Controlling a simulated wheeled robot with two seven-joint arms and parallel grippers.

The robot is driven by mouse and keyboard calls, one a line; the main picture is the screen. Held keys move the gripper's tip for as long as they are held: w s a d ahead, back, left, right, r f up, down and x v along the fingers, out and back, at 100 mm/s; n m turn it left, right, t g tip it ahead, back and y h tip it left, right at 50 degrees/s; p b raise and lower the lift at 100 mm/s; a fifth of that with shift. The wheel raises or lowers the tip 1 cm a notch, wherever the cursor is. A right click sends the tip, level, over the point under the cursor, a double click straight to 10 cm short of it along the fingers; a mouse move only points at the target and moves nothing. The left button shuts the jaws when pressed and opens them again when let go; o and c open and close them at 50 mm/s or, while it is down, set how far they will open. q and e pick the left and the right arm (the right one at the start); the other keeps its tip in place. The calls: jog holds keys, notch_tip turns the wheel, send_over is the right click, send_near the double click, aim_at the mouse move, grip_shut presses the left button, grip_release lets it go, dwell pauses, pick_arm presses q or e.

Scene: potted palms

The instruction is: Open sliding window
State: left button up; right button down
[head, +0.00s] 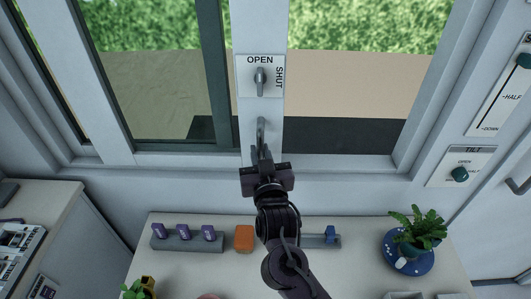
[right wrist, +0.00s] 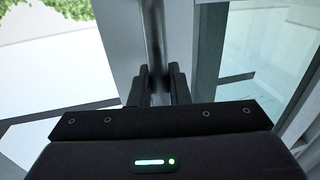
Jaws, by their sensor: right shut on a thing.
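The sliding window's white upright (head: 272,25) stands in the middle of the head view. It carries a plate with a grey latch (head: 260,81), whose lever stands upright in line with the word OPEN; SHUT is printed at its right. Below it is a grey vertical pull handle (head: 261,127). My right gripper (head: 261,158) is shut on the lower part of this handle. In the right wrist view its two fingers (right wrist: 158,88) sit on either side of the handle bar (right wrist: 154,38). My left gripper is not in view.
A bench (head: 345,270) below the window holds a rail with purple pieces (head: 185,236), an orange block (head: 244,238) and a potted fern (head: 416,235) on a blue saucer. A TILT plate with a green knob (head: 459,174) is on the right wall. A dark green frame (head: 212,65) stands left of the upright.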

jog(key=c, duration=1.4)
grip_release()
jog(key=shift+c, duration=0.2)
jog(key=s+d+b, duration=0.1)
jog(key=s+b, duration=0.1)
jog(key=s, duration=0.5)
jog(key=shift+s, duration=0.35)
jog(key=shift+f, duration=0.1)
